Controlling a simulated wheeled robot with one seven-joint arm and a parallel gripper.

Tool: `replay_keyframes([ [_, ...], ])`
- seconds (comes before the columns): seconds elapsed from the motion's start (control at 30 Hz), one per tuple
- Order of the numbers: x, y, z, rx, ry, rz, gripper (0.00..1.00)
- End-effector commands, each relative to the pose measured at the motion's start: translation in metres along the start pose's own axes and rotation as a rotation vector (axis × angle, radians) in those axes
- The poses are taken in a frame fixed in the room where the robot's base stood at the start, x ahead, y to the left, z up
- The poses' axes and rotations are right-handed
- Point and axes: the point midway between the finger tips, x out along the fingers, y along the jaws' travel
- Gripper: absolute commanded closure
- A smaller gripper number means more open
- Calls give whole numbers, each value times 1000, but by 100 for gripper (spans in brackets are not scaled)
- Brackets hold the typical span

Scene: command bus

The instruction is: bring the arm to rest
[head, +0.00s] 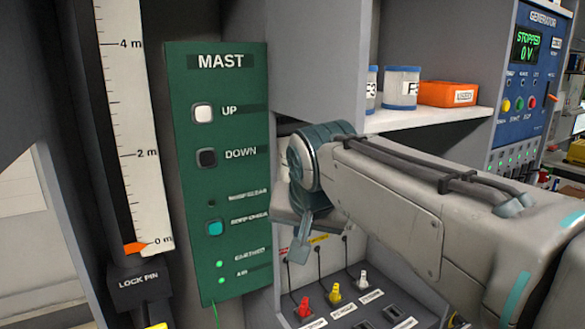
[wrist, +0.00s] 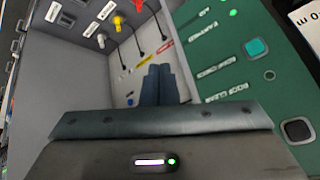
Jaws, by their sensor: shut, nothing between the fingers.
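My arm reaches in from the right in the head view, and its wrist is bent in front of the shelf unit. My gripper (head: 299,250) points down beside the lower right edge of the green MAST panel (head: 222,277). In the wrist view my gripper (wrist: 163,75) shows its two fingers together, with nothing between them. Past the fingers lie the grey connector recess and the green panel. I see no contact between the fingers and anything, though the exact gap is hard to tell.
Red (head: 304,307), yellow (head: 335,293) and white (head: 363,279) plugs stand below the gripper. A shelf (head: 425,119) with tins and an orange box (head: 449,93) is above the arm. The blue generator panel (head: 522,75) reads STOPPED, 0 V. The LOCK PIN box (head: 139,285) is lower left.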

Motion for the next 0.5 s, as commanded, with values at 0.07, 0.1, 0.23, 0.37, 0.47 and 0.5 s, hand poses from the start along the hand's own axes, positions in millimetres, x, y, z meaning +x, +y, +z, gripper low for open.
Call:
replay_keyframes([
  [0.07,10,44,28,-21,-39,49,100],
  [0.1,15,63,43,-35,-61,68,100],
  [0.23,29,119,97,-73,-138,114,100],
  [0.37,39,157,148,-101,-204,133,100],
  [0.47,44,174,176,-114,-239,135,100],
  [0.5,45,178,184,-118,-248,135,100],
])
